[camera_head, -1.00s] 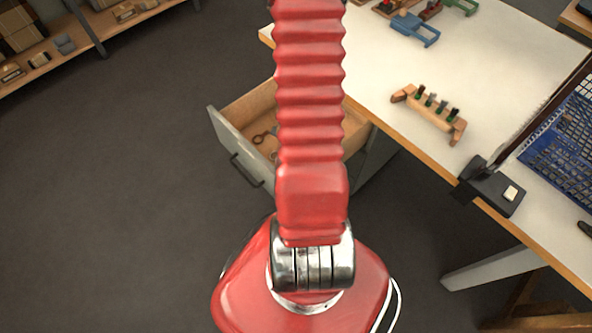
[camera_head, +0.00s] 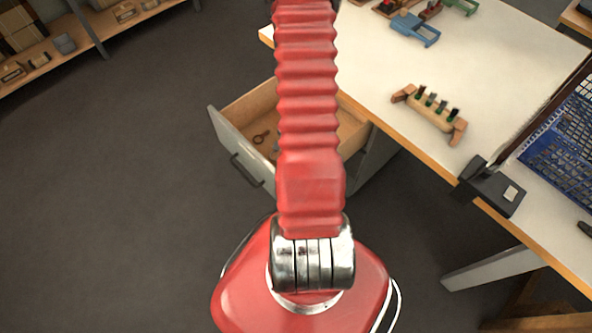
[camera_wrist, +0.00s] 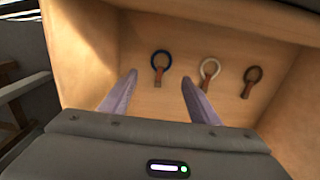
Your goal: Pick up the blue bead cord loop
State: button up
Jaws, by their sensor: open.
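The blue bead cord loop (camera_wrist: 160,53) shows in the wrist view as a dark blue ring with a reddish-brown tab below it. It lies on the floor of the open wooden drawer (camera_head: 258,103). My gripper (camera_wrist: 157,80) is open and empty, with its two fingers reaching into the drawer. In the picture the loop shows between and just beyond the fingertips; I cannot tell the height gap.
A white loop (camera_wrist: 209,68) and a brown loop (camera_wrist: 253,74) with tabs lie to the right in the drawer. Wooden drawer walls stand close on both sides. The white-topped workbench (camera_head: 400,75) carries a wooden holder (camera_head: 432,112) and a blue crate (camera_head: 560,150).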

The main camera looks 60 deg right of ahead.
jog(key=shift+f, duration=2.6)
jog(key=shift+c, duration=0.2)
jog(key=c, duration=1.1)
